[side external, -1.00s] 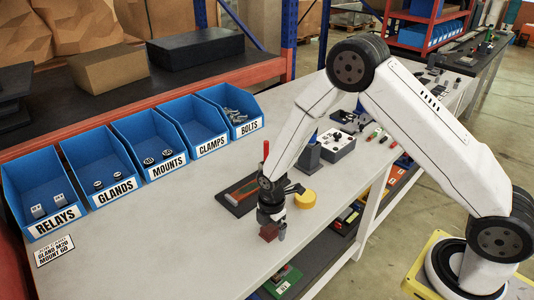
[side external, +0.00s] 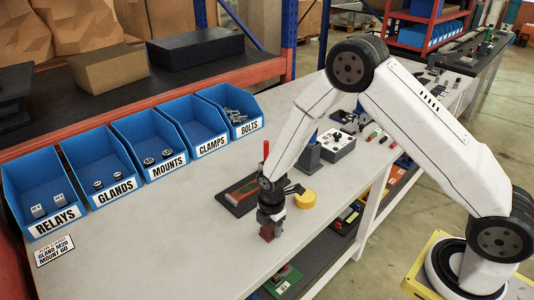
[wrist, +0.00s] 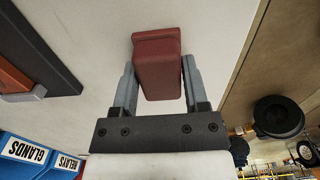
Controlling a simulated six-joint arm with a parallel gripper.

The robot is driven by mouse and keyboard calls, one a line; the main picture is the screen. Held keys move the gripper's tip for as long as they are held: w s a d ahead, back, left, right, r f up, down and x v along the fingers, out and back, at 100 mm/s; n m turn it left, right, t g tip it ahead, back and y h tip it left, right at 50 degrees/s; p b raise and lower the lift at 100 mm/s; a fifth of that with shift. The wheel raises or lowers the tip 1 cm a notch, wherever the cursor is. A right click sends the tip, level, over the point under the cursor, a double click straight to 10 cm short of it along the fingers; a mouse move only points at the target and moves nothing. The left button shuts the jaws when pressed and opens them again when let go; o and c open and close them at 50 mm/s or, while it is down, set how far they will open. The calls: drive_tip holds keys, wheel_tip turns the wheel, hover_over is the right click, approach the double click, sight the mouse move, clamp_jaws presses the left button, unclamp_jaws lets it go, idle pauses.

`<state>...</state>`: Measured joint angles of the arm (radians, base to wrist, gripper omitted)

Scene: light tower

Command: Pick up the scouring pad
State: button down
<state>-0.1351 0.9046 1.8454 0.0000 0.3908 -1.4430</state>
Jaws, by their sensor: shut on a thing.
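The scouring pad (wrist: 157,65) is a dark red block. In the wrist view it sits between the two grey fingers of my gripper (wrist: 158,85), which are shut on its sides. In the side view the pad (side external: 267,232) shows below my gripper (side external: 272,226), near the front edge of the bench. I cannot tell whether the pad still touches the bench top. The finger to the right partly covers it in the side view.
A dark tray (side external: 232,203) and a yellow round object (side external: 305,199) lie close to my gripper. Blue bins (side external: 130,150) line the back of the bench (side external: 160,250). A green item (side external: 284,282) is on the lower shelf.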

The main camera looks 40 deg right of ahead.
drive_tip(key=shift+r, duration=0.15)
drive_tip(key=shift+r, duration=0.45)
drive_tip(key=s+d+r, duration=0.1)
drive_tip(key=s+r, duration=1)
drive_tip(key=s, duration=0.3)
drive_tip(key=shift+d+r, duration=0.25)
drive_tip(key=shift+r, duration=0.15)
